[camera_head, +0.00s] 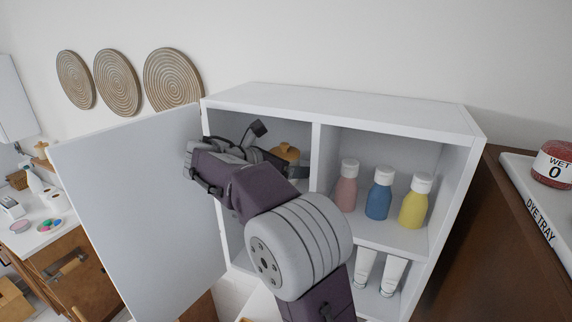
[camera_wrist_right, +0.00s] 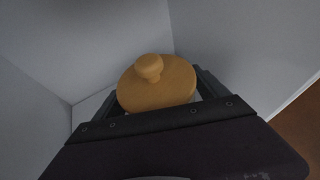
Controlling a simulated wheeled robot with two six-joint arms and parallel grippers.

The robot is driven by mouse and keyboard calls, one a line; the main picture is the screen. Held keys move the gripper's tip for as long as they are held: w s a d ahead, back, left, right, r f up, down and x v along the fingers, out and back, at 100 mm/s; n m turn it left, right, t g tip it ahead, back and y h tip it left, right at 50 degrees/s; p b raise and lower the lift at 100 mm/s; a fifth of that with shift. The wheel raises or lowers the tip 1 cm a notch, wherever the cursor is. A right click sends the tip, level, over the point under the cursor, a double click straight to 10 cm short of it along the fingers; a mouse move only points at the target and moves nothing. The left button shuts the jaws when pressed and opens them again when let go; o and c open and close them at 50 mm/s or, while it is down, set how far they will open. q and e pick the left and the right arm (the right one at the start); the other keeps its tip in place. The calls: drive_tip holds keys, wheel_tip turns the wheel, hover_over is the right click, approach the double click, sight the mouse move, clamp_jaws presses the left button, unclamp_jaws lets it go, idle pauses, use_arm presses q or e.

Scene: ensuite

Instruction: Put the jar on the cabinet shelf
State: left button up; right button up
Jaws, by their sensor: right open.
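A jar with a tan wooden knobbed lid (camera_head: 287,152) stands in the upper left compartment of the white cabinet (camera_head: 350,106). Its lid also fills the middle of the right wrist view (camera_wrist_right: 158,88), where a little of a pale body shows below it. My right gripper (camera_head: 290,168) reaches into that compartment. Its jaws are open, with a finger on each side of the jar. My arm hides most of the jar and the shelf under it, and I cannot tell whether the fingers touch it. My left gripper is not in view.
The cabinet door (camera_head: 140,195) stands open at left. A divider (camera_head: 316,157) separates the jar from pink (camera_head: 347,186), blue (camera_head: 380,194) and yellow (camera_head: 415,202) bottles. White tubes (camera_head: 392,275) stand below. A red jar (camera_head: 553,165) sits on the dye tray (camera_head: 520,178) at right.

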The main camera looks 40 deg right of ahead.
drive_tip(key=shift+a+r, duration=0.2)
drive_tip(key=shift+a, duration=0.2)
drive_tip(key=b+v, duration=0.1)
drive_tip(key=v, duration=1)
drive_tip(key=shift+a, duration=0.1)
